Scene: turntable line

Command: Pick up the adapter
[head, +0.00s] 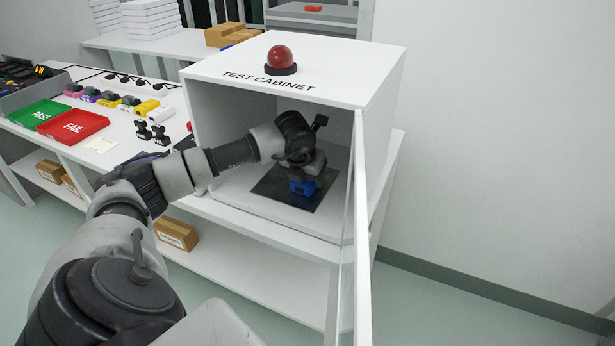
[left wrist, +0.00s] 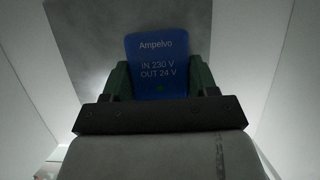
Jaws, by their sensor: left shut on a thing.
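The adapter (head: 302,188) is a blue block inside the white test cabinet (head: 205,95), over a black mat (head: 268,187). In the left wrist view the adapter (left wrist: 157,62) shows a label reading "Ampelvo IN 230 V OUT 24 V". My left gripper (head: 304,180) reaches into the open cabinet and points down, shut on the adapter. In the left wrist view the left gripper's green fingers (left wrist: 158,82) press on both sides of it. I cannot tell whether the adapter touches the mat. My right gripper is not in view.
The cabinet door (head: 361,240) stands open at the right of the opening. A red dome lamp (head: 281,59) sits on top. At the left a table holds a green PASS tray (head: 38,115), a red FAIL tray (head: 73,127) and several small devices.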

